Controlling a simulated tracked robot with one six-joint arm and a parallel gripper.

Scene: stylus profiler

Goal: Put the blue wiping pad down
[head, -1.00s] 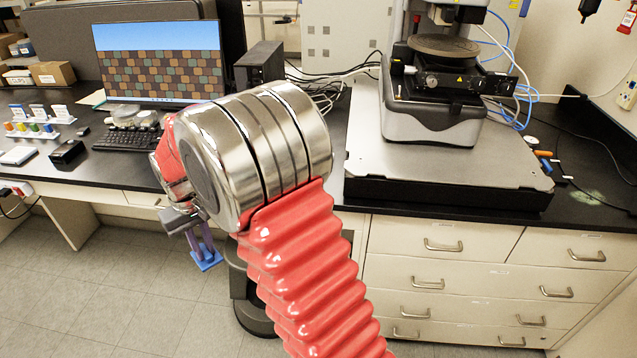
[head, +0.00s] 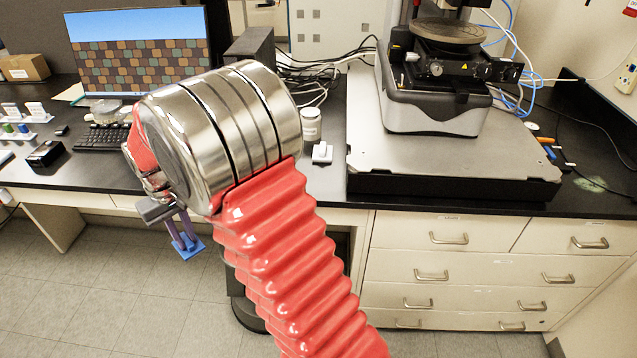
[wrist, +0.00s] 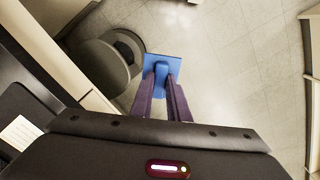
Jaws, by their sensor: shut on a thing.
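The blue wiping pad (head: 187,248) is a flat blue plate with a raised grip. My gripper (head: 184,238) is shut on it and holds it in the air, in front of the bench edge and above the floor. In the wrist view, the pad (wrist: 163,66) shows between the tips of the two purple fingers of my gripper (wrist: 162,80), with floor tiles behind it.
The profiler's grey base plate (head: 450,160) stands to the right. A keyboard (head: 103,137) and monitor (head: 140,55) are left. A round stool (wrist: 98,68) stands below.

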